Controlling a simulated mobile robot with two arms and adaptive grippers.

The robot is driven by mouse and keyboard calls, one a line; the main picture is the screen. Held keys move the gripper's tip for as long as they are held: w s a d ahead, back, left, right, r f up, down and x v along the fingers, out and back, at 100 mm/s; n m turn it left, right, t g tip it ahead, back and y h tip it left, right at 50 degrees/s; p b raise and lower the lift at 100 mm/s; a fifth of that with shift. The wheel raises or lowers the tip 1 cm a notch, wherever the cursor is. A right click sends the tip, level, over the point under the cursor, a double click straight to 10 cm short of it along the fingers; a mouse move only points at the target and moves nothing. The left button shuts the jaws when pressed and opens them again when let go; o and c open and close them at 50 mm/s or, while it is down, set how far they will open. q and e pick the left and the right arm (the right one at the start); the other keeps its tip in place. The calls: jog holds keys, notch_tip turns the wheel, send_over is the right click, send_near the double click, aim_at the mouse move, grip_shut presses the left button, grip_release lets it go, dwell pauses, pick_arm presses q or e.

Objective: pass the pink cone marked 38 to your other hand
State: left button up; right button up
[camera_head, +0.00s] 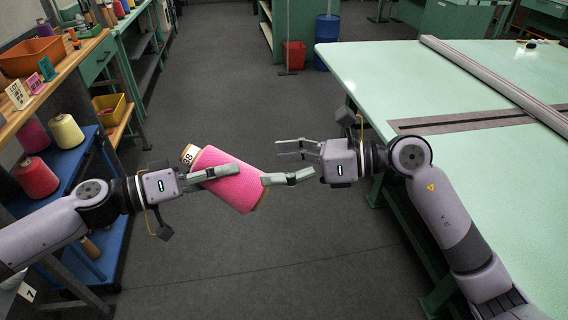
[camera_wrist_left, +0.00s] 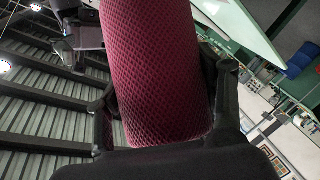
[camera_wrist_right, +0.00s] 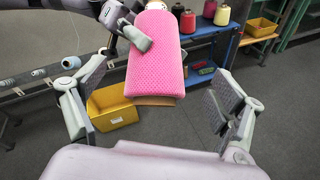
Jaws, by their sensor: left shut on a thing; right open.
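The pink cone marked 38 (camera_head: 232,184) is tilted in mid-air over the floor, its label at the upper left end. My left gripper (camera_head: 214,174) is shut on the cone, with a finger across its side. The cone fills the middle of the left wrist view (camera_wrist_left: 155,75). In the right wrist view the cone (camera_wrist_right: 157,60) stands ahead between the open fingers (camera_wrist_right: 155,105).
A green-topped table (camera_head: 400,75) is at the right, under my right arm. At the left a wooden shelf (camera_head: 75,70) holds an orange bin (camera_head: 28,55) and cards, with yarn cones on a blue shelf (camera_head: 75,175) below. The grey floor between is clear.

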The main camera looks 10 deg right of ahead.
aim_at(239, 174)
jog(key=a+f+n, duration=0.1)
jog(key=a, duration=0.2)
jog(key=w+a+f+n+h, duration=0.1)
jog(key=a, duration=0.2)
jog(key=w+a+f+n+h, duration=0.1)
jog(key=a, duration=0.2)
jog(key=shift+a, duration=0.3)
pick_arm(q)
jog(key=shift+r, duration=0.1)
pick_arm(e)
jog(key=c, duration=1.5)
pick_arm(q)
jog(key=o, duration=1.3)
jog(key=shift+c, duration=0.2)
pick_arm(e)
jog(key=shift+o, duration=0.2)
pick_arm(q)
jog(key=o, duration=0.5)
jog(key=shift+c, duration=0.2)
